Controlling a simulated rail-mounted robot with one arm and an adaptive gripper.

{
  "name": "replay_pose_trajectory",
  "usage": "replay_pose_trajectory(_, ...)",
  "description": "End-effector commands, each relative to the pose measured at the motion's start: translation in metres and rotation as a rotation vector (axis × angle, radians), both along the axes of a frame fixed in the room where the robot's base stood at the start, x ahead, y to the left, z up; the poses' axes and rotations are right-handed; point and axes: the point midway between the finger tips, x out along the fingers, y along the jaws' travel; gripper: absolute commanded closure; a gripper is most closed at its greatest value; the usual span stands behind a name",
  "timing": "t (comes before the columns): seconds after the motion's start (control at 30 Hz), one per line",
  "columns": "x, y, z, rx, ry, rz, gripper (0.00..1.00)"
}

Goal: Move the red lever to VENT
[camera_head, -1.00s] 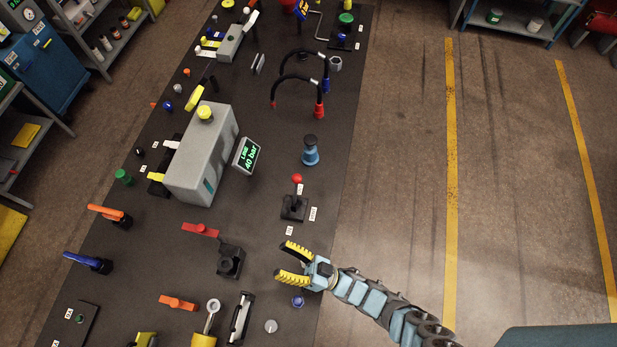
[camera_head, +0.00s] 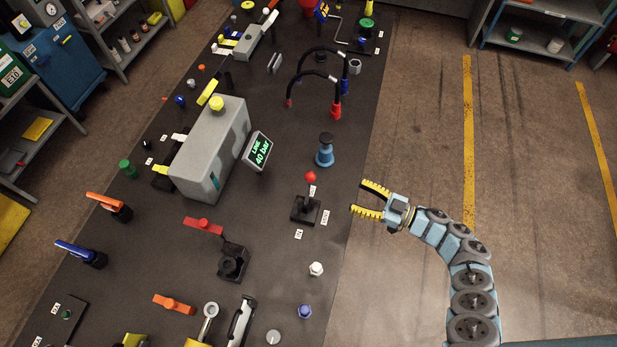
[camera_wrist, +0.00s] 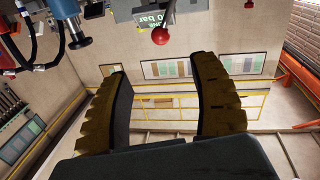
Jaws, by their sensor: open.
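The red lever is a red ball knob (camera_head: 310,177) on a dark stem, standing on a black square base (camera_head: 305,210) near the bench's right edge. Small white labels lie beside the base; their text is too small to read surely. The knob also shows at the top middle of the wrist view (camera_wrist: 160,36). My gripper (camera_head: 362,199) is open and empty, to the right of the lever and apart from it, with its yellow-padded fingers pointing left. In the wrist view, both fingers (camera_wrist: 165,100) are spread with nothing between them.
A display reading "LINE 40 bar" (camera_head: 258,151) stands by a grey box (camera_head: 209,150). A blue cylinder with a dark top (camera_head: 325,150) stands behind the lever. Black hoses (camera_head: 318,75) arch farther back. A white knob (camera_head: 316,269) is in front. Floor right of the bench is clear.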

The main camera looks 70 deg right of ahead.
Motion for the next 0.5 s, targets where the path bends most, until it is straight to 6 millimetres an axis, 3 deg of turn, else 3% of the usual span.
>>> replay_pose_trajectory(0.5, 0.093, -0.001, 0.001, 0.0, -0.002, 0.004, 0.38)
